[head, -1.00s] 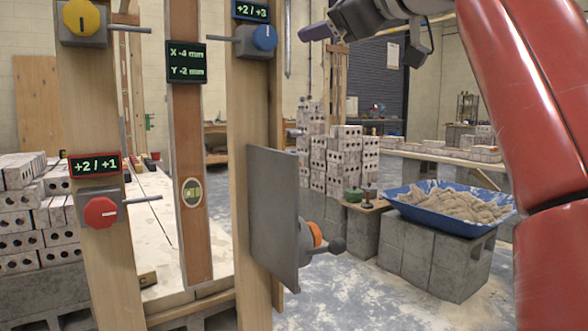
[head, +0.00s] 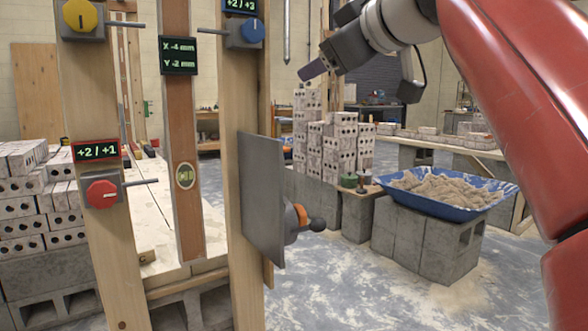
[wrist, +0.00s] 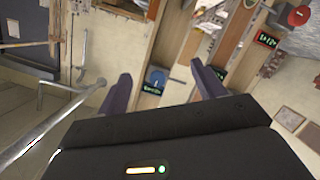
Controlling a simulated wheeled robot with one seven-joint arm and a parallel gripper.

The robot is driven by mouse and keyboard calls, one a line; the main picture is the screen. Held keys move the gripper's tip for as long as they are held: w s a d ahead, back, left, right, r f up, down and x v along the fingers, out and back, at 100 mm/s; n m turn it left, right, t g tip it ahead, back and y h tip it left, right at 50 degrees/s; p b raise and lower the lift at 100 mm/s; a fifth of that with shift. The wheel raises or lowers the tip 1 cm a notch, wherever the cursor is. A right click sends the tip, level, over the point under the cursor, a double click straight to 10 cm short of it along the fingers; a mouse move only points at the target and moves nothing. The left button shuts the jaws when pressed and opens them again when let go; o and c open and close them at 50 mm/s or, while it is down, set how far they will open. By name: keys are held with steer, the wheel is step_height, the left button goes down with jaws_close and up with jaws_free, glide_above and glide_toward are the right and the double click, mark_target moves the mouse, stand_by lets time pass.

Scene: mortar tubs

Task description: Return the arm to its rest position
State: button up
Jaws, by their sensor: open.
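My gripper (head: 312,70) shows at the top of the head view, at the end of my red arm, which comes in from the right. It is in the air, right of the wooden post with the blue knob and above the brick stacks. In the wrist view my gripper (wrist: 160,85) has its two dark fingers spread wide apart with nothing between them. The blue knob (wrist: 155,78) on its post shows beyond the fingers, with clear space between. In the head view that blue knob (head: 247,31) sits high on the right post.
A grey plate (head: 260,200) with an orange-collared knob (head: 300,216) sticks out from the right post. A red knob (head: 101,194) and a yellow knob (head: 80,15) are on the left post. A blue tub of mortar (head: 470,210) stands on blocks at right. A pole (wrist: 55,125) crosses the wrist view.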

steer(key=s+d+f+m+g+h+p, duration=0.1)
steer(key=s+f, duration=0.5)
steer(key=f, duration=0.9)
steer(key=s+d+f+m+g+h+p, duration=0.1)
steer(key=s+d+f+m+g+h, duration=0.2)
steer(key=s+f+m, duration=0.4)
steer(key=s+d+f+m+g+h+p, duration=0.2)
steer(key=s+d+f, duration=0.4)
steer(key=f, duration=1.7)
steer(key=shift+s+m+g+h, duration=0.6)
steer(key=shift+s+m+g, duration=0.15)
steer(key=shift+m+g, duration=0.25)
steer(key=shift+a+r, duration=0.1)
